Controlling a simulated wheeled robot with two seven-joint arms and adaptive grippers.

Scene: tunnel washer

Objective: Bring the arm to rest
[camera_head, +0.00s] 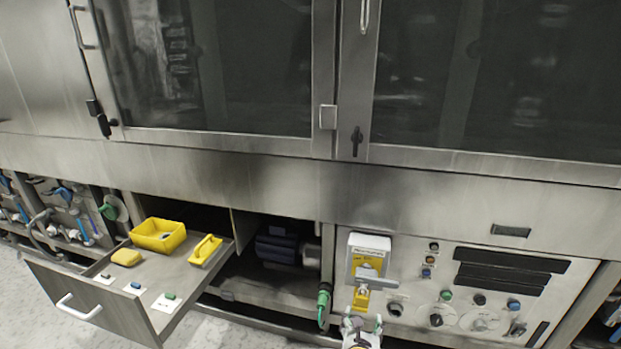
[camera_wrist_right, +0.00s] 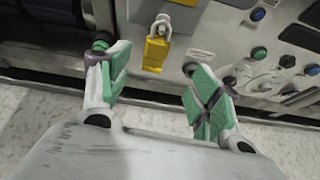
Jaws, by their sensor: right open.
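My right gripper (camera_head: 362,323) shows at the bottom edge of the head view, in front of the control panel's lower left part. In the right wrist view its two green-padded fingers (camera_wrist_right: 160,75) are spread apart with nothing between them. A yellow padlock (camera_head: 361,298) hangs from the isolator switch (camera_head: 368,256) just above the gripper. The padlock also shows in the right wrist view (camera_wrist_right: 156,53), beyond the fingertips and apart from them. My left gripper is in neither view.
An open drawer (camera_head: 168,319) juts out at the left, holding a yellow bin (camera_head: 158,236), a yellow sponge (camera_head: 126,257), a yellow-handled item (camera_head: 205,250) and small tags. A control panel (camera_head: 415,290) with knobs and buttons stands at the right. A green hose fitting (camera_head: 324,299) hangs left of the gripper.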

